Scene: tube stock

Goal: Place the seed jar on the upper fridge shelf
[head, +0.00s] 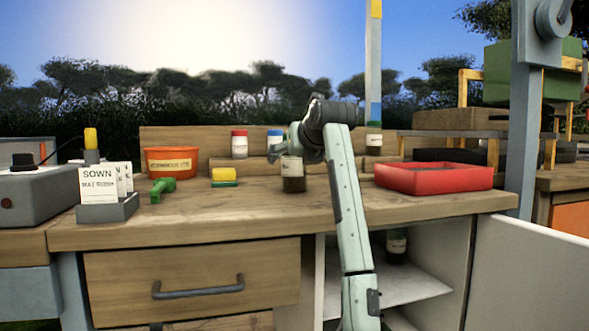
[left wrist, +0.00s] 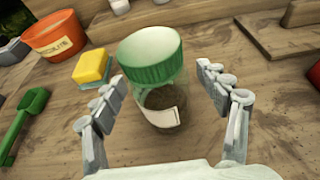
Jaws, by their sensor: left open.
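A glass jar with a green lid and dark contents (left wrist: 158,85) stands upright on the wooden bench. In the head view its glass body (head: 293,182) shows below my left gripper (head: 290,156), which hides its lid. In the left wrist view the open fingers of my left gripper (left wrist: 162,92) are on both sides of the jar, with gaps between. The fridge under the bench stands open, with a white upper shelf (head: 415,288). A dark jar (head: 396,246) stands at the back of that shelf. My right gripper is not in view.
A red tray (head: 433,180) lies to the right of the jar. A yellow-and-green sponge (head: 224,176), green tool (head: 162,188) and orange pot (head: 172,162) are to its left. Several lidded jars stand behind. The white fridge door (head: 530,270) is swung out right. The shelf's front is clear.

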